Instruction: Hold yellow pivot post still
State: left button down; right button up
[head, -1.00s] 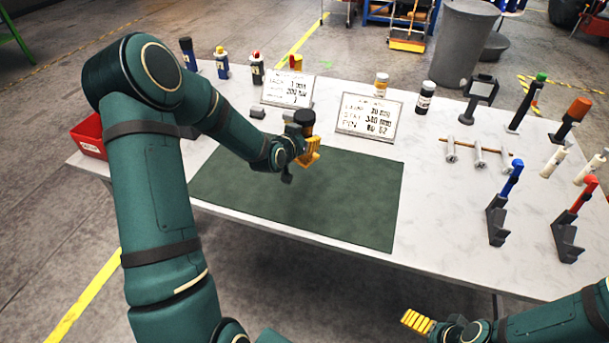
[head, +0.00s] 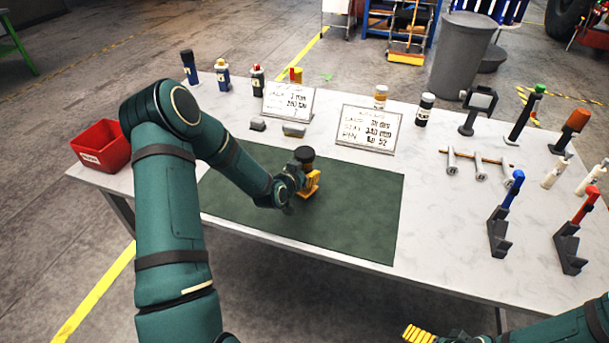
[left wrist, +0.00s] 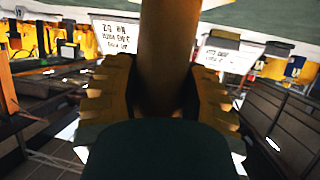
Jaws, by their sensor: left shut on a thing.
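My left gripper (head: 309,186) is over the back middle of the dark green mat (head: 350,215). Its yellow fingers are shut on an upright post with a dark round top (head: 304,154), which I take to be the yellow pivot post. In the left wrist view the post's shaft (left wrist: 166,50) looks shaded brown-orange and stands between the two ridged fingers (left wrist: 160,95).
Two grey blocks (head: 293,130) lie behind the mat. Two sign plates (head: 367,128) and several bottles (head: 424,109) stand at the back. A red bin (head: 102,146) is at the left. Upright tools (head: 502,220) and a peg rack (head: 480,160) occupy the right. The mat's right half is clear.

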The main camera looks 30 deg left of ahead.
pick_arm(q)
jog(key=shift+f, duration=0.35)
jog(key=shift+f, duration=0.1)
jog(key=shift+f, duration=0.1)
jog(key=shift+c, duration=2.2)
grip_release()
jog(key=shift+r, duration=0.2)
jog(key=v, duration=1.2)
jog(key=shift+f, duration=0.1)
